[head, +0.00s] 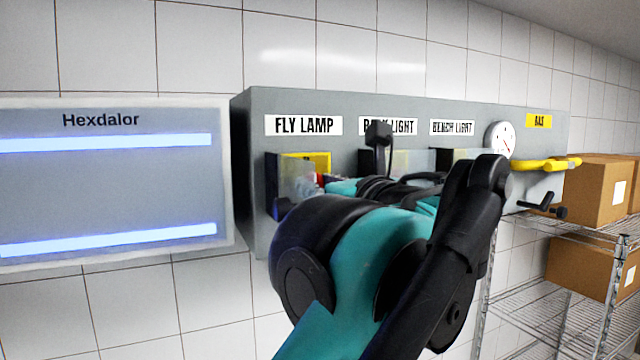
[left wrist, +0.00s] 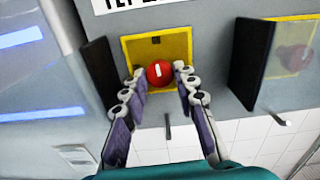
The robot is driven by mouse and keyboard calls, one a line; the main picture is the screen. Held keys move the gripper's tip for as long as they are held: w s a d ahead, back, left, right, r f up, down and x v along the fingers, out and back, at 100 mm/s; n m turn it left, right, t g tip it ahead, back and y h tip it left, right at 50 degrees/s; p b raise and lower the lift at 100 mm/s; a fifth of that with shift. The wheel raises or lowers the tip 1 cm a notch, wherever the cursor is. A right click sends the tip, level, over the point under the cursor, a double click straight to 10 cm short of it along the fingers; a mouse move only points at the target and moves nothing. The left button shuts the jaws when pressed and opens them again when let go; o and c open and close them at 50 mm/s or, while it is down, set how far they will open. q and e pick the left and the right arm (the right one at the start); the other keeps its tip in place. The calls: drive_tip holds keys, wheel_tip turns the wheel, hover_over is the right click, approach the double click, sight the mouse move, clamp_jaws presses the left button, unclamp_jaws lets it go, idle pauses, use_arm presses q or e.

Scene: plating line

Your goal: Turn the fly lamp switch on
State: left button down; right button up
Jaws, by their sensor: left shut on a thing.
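The FLY LAMP label (head: 304,125) is on the left of a grey wall panel, and part of it shows in the left wrist view (left wrist: 125,4). Below it is a yellow-backed switch recess (left wrist: 185,42) with a round red knob (left wrist: 159,73) bearing a short, near-vertical white mark. A dark cover (left wrist: 100,75) stands swung open on the left of the recess; it also shows in the head view (head: 291,180). My left gripper (left wrist: 160,76) is shut on the red knob, one finger on each side. In the head view my arm hides most of it. My right gripper is not in view.
A lit Hexdalor unit (head: 110,185) hangs left of the panel. Right of the recess is another cover (left wrist: 257,65) by a second red switch (left wrist: 292,58). A gauge (head: 499,141), a yellow handle (head: 545,164) and wire shelves with boxes (head: 590,190) are at the right.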

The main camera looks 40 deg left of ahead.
use_arm(q)
drive_tip(key=shift+m, duration=0.5)
drive_tip(key=c, duration=1.2)
unclamp_jaws()
drive_tip(key=shift+o, duration=0.2)
drive_tip(key=shift+d, duration=0.1)
drive_tip(key=v, duration=1.2)
